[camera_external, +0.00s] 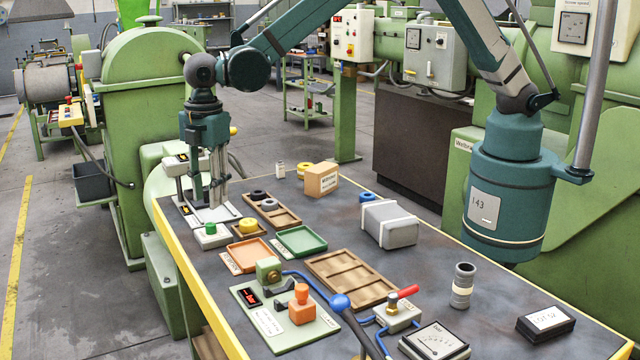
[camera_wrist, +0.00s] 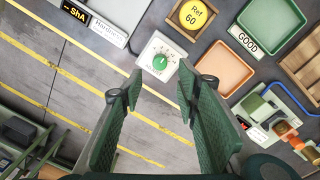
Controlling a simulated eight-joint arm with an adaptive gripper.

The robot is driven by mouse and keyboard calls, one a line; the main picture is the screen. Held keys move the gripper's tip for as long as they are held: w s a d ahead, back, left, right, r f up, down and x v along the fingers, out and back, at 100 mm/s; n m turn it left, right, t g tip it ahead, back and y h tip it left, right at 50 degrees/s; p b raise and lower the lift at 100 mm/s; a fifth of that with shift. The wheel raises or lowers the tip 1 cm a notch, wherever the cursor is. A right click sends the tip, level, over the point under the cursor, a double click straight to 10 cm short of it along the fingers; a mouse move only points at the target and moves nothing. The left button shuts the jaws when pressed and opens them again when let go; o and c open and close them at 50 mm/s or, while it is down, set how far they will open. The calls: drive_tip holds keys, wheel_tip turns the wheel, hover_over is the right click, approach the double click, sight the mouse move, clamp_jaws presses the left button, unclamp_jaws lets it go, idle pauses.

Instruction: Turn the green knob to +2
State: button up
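The green knob (camera_wrist: 160,62) is a small round knob on a white dial plate (camera_wrist: 147,53) with marks around it. It also shows in the external view (camera_external: 210,228) at the far left end of the bench. The marks are too small to read, and I cannot tell where the knob points. My gripper (camera_wrist: 160,80) is open and empty, its two green pads apart. In the wrist view the knob appears just beyond the gap between the fingertips. In the external view my gripper (camera_external: 207,200) hangs pointing down close to the knob; contact is not visible.
A yellow "Ref 60" disc (camera_wrist: 193,14), an orange tray (camera_wrist: 223,69) and a green tray (camera_wrist: 274,25) lie right of the knob. A hardness tester with a "ShA" display (camera_wrist: 75,11) stands to its left. The bench's yellow edge (camera_external: 200,290) runs close by.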

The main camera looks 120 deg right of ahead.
sight(210, 224)
drive_tip(key=shift+w+d+f+b, duration=0.1)
drive_tip(key=shift+f+b, duration=0.05)
drive_tip(key=shift+f, duration=1.8)
drive_tip(key=shift+d+f+b, duration=0.1)
drive_tip(key=shift+f+b, duration=0.05)
drive_tip(key=shift+f, duration=1.8)
drive_tip(key=c, duration=0.9)
